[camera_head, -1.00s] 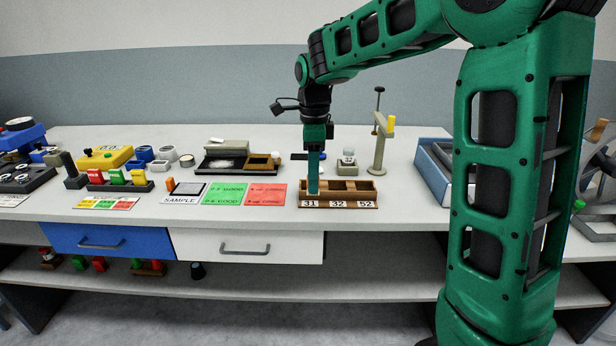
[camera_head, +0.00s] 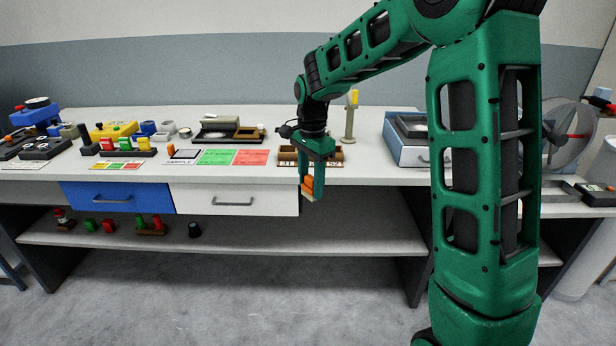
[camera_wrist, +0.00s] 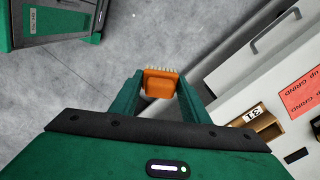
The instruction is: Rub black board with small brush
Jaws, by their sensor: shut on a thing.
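My gripper (camera_head: 312,192) is shut on the small brush (camera_head: 307,186), an orange block with cream bristles. It hangs in front of the table edge, below the tabletop. In the wrist view the brush (camera_wrist: 161,83) sits between the two green fingers of my gripper (camera_wrist: 160,92), bristles facing away from the palm, over the grey floor. A low black board (camera_head: 205,137) with a pale patch and a brown part lies on the table's back half, left of my arm. I cannot tell for sure that it is the task's black board.
The brown slotted box (camera_head: 285,161) stands just behind my gripper, partly hidden. Green (camera_head: 217,157) and red (camera_head: 251,157) cards and a sample card (camera_head: 184,154) lie left of it. A yellow-topped stand (camera_head: 350,120) and blue box (camera_head: 405,155) are right. Drawers face the front.

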